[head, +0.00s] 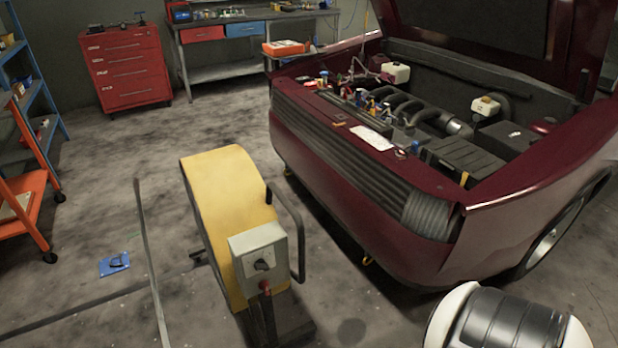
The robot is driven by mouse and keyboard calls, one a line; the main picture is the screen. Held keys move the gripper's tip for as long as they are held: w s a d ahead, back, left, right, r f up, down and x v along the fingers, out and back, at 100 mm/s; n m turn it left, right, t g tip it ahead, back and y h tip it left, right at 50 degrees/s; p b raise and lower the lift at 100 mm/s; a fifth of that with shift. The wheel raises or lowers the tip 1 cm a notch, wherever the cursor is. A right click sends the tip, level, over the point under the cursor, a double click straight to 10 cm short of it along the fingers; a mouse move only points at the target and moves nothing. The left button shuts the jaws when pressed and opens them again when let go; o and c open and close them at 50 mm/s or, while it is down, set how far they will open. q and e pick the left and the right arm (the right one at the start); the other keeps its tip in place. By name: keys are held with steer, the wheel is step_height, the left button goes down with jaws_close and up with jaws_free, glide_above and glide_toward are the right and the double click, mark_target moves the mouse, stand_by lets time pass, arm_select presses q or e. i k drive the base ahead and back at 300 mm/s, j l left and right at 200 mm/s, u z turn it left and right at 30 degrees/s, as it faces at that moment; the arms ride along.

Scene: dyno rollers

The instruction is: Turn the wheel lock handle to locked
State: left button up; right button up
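A yellow curved unit (228,190) stands on the floor in front of the car. A grey control box (256,248) is mounted on its near end. A dark rotary knob or handle (262,265) sits on the front of the box. It may be the wheel lock handle, but no label can be read and its lock position cannot be told. A small red part (265,286) is under the box. A dark bar (296,232) bends along the unit's right side. Neither of my grippers shows in the head view.
A dark red car (370,205) with an open hood stands right of the unit. An orange cart (22,185) and blue shelf (48,130) are at left. A red tool cabinet (128,70) and workbench (222,72) stand behind. A blue item (114,264) lies on the floor.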

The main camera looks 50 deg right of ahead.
mark_target(264, 285)
steer(key=z, duration=1.05)
